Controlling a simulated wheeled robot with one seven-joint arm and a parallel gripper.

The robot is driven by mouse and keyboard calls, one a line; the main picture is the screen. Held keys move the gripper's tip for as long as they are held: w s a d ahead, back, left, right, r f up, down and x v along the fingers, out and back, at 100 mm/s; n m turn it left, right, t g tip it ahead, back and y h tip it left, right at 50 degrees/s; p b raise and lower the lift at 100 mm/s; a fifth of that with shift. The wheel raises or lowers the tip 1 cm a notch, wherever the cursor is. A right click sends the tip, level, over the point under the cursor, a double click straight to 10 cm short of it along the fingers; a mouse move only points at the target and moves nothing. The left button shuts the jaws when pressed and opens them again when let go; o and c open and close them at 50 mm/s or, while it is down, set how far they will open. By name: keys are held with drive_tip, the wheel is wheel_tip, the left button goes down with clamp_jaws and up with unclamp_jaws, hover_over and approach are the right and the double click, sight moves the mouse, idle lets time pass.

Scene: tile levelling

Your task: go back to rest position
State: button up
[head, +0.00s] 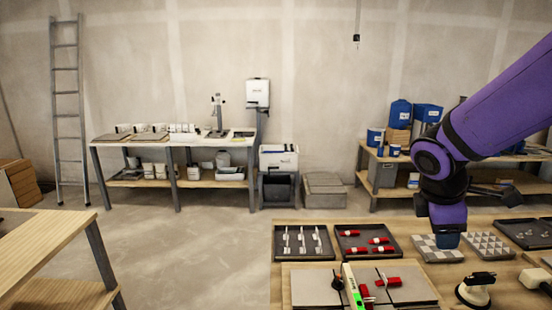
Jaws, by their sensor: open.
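My purple arm reaches in from the upper right. My gripper (508,190), a dark shape to the right of the wrist, hangs above the workbench (283,268) in front of the back shelf. It looks open and holds nothing that I can see; its fingers are small and hard to make out. The wrist's lower end is over the patterned tiles (488,246), and partly hides them. On the bench lie two grey tiles (313,286) side by side, with red pieces (388,281), a dark knob and a green-and-white level (354,289) on them.
A tray of white pieces (303,258) and a tray of red pieces (366,252) lie at the bench's back left. A suction lifter (475,290) stands at the right front. Another table (40,240) is at the left. Open floor lies between.

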drive_tip(key=s+a+r+m+t+y, duration=0.1)
drive_tip(key=s+r+m+t+y, duration=0.2)
drive_tip(key=s+r+m, duration=0.8)
drive_tip(key=s+m+y, duration=0.1)
drive_tip(key=s+m, duration=0.2)
drive_tip(key=shift+s+a, duration=0.15)
drive_tip(key=shift+a, duration=0.05)
